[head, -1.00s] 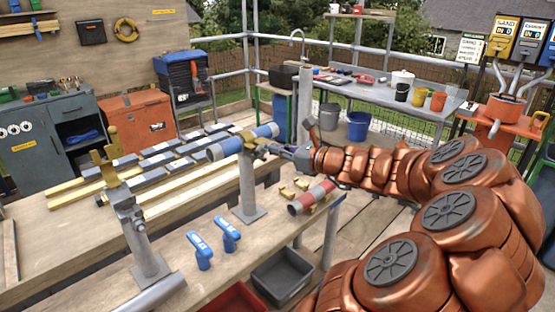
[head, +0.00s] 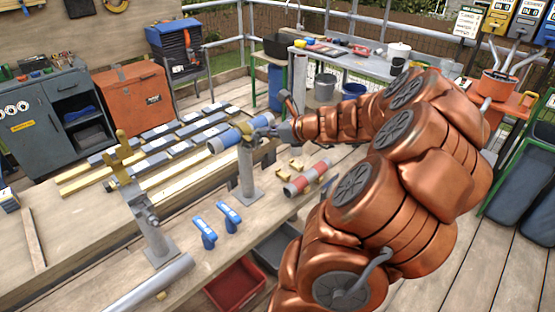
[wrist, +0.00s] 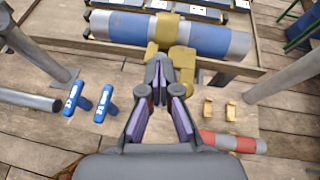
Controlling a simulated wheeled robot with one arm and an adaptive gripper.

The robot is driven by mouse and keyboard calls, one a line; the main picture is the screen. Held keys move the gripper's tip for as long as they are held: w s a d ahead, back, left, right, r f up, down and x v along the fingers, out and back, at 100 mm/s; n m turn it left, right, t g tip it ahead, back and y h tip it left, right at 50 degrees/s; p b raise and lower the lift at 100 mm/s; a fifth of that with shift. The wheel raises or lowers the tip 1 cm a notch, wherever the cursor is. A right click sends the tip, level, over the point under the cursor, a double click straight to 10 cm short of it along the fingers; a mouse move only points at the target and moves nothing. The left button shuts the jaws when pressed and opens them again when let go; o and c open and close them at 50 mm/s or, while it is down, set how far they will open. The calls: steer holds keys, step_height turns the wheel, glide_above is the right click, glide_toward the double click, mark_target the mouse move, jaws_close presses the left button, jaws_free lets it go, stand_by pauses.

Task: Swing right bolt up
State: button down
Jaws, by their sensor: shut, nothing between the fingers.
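The right post (head: 247,172) stands on the bench and carries a brass fitting (head: 262,121) at its top. I take the right bolt to be part of this fitting, but cannot clearly separate it. In the wrist view the brass fitting (wrist: 184,62) lies just beyond my fingertips, in front of a blue and grey pipe (wrist: 125,27). My gripper (head: 284,131) is shut and empty beside the fitting, on its right. In the wrist view my gripper (wrist: 160,85) points at the brass; contact cannot be told.
A left post (head: 150,225) has an upright brass fork (head: 124,160). Two blue-handled tools (head: 229,215), a red and white cylinder (head: 308,178) and small brass pieces (head: 290,166) lie on the bench. A red bin (head: 236,286) is below the front edge.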

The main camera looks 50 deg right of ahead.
steer(key=w+p, duration=0.1)
steer(key=w+r+p, duration=0.1)
steer(key=p, duration=0.1)
steer(key=shift+w+d+r, duration=0.2)
steer(key=shift+w, duration=0.25)
stand_by(0.4)
steer(key=r+b+v, duration=0.1)
steer(key=v, duration=1.2)
steer(key=shift+w+r, duration=0.15)
steer(key=shift+w, duration=0.15)
steer(key=shift+d, duration=0.1)
